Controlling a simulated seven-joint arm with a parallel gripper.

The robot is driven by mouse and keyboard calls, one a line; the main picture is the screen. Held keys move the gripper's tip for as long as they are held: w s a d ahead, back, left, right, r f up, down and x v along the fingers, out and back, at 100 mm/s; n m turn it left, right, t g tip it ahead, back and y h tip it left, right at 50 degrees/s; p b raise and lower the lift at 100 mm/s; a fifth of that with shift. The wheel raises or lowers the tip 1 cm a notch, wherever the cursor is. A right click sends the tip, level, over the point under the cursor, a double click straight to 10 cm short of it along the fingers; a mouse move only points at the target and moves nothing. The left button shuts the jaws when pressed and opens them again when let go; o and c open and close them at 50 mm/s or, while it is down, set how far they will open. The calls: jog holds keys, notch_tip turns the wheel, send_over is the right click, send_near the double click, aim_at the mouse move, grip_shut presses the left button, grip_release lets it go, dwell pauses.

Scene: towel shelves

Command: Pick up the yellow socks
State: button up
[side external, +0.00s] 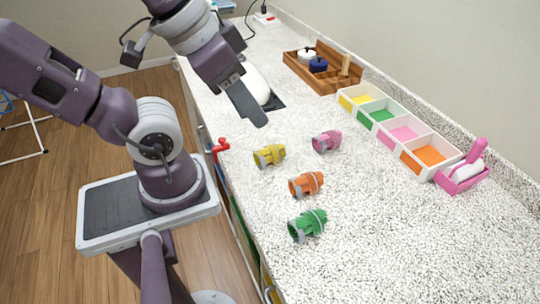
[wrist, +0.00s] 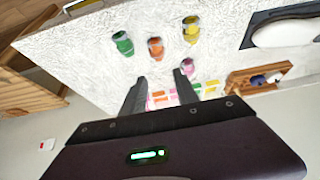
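The yellow socks (side external: 269,155) are a rolled bundle with a grey band, lying on the speckled counter, nearest my gripper among several bundles. They also show in the wrist view (wrist: 191,30), above the fingers. My gripper (side external: 252,108) is above the counter, up and to the left of the yellow socks and apart from them. In the wrist view the two fingers of my gripper (wrist: 158,85) stand apart with nothing between them but the view of the counter.
Pink (side external: 326,141), orange (side external: 306,184) and green (side external: 307,225) sock bundles lie nearby on the counter. A row of coloured bins (side external: 432,178) and a wooden tray (side external: 299,72) stand along the wall. A red tap-like object (side external: 220,147) is at the counter's left edge. The front counter is clear.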

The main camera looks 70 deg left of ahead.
jog(key=o, duration=1.3)
jog(key=shift+c, duration=0.2)
jog(key=m+g+y, duration=0.3)
jog(key=m, duration=0.4)
send_near(271, 150)
jog(key=f+m+g, duration=0.1)
jog(key=f+m, duration=0.2)
jog(key=w+a+f+m+g+y, duration=0.1)
jog(key=f+m, duration=0.2)
jog(key=w+a+f+m+g, duration=0.1)
jog(key=f+m, duration=0.2)
jog(key=m, duration=0.1)
jog(key=shift+w+a, duration=0.1)
jog(key=shift+a, duration=0.15)
